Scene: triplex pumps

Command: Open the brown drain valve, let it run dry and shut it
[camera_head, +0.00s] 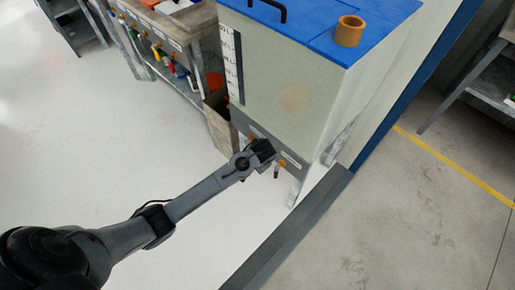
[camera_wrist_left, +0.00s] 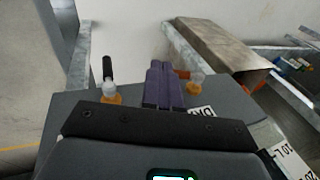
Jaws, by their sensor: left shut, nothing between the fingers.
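A pale tank (camera_head: 290,95) with a blue lid has a grey lower panel with drain fittings. In the left wrist view, one amber valve (camera_wrist_left: 110,92) has a black handle standing out. The other amber valve (camera_wrist_left: 195,84) shows a small brownish handle (camera_wrist_left: 183,74), partly hidden behind my fingers. My left gripper (camera_head: 264,150) is at the lower panel; in its wrist view the gripper (camera_wrist_left: 164,68) is shut and empty, between the two valves and closer to the brownish handle. I cannot tell whether it touches it. One valve (camera_head: 277,171) shows just right of the gripper in the head view.
A rusty metal bin (camera_head: 217,118) stands left of the tank, also in the wrist view (camera_wrist_left: 220,45). Beyond it is a bench (camera_head: 175,60) with coloured valve handles. A dark kerb (camera_head: 290,235) runs along the right. White floor at left is open.

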